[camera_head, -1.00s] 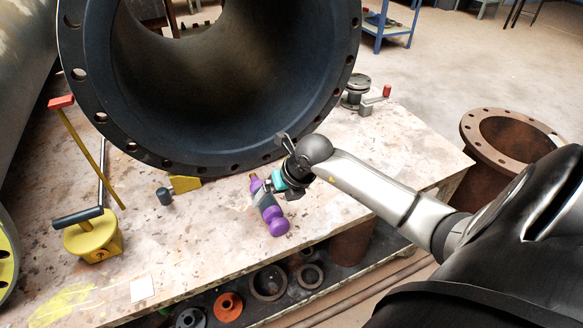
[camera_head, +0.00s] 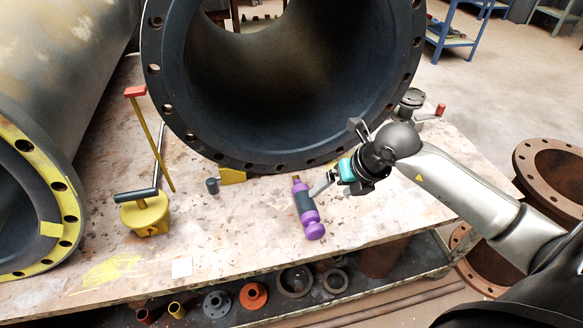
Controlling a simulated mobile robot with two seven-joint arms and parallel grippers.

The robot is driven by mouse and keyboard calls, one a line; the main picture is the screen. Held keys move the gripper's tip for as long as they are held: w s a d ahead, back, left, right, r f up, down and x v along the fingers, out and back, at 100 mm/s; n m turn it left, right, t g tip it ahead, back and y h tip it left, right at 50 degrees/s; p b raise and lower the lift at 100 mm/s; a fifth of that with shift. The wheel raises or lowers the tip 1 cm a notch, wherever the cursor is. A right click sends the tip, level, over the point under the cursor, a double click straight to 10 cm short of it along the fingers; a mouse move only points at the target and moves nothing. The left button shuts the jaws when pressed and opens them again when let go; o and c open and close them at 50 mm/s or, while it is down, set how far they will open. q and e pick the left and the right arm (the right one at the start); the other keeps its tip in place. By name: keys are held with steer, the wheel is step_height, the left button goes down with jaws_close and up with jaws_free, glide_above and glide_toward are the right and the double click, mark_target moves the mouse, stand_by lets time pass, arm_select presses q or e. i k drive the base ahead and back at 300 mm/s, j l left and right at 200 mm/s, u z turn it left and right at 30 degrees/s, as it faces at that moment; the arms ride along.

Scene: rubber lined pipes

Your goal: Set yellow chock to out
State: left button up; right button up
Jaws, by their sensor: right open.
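The yellow chock (camera_head: 233,176) is a small wedge on the worktop, against the lower rim of the big dark lined pipe (camera_head: 240,160). A short dark knob (camera_head: 212,186) sits at its left end. My right gripper (camera_head: 319,187) is open, to the right of the chock and apart from it. Its pale fingers are beside a purple bottle-like tool (camera_head: 313,229) with a dark grip; I cannot tell whether they touch it. My left gripper is not in view.
A yellow block with a black handle and upright lever (camera_head: 146,214) stands at the left on the worktop (camera_head: 225,235). A yellow-rimmed pipe (camera_head: 62,200) is at far left. A shelf below holds rings and flanges. The worktop in front of the chock is mostly clear.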

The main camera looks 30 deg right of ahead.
mark_target(228, 176)
steer(key=i+j, duration=0.7)
steer(key=j, duration=0.1)
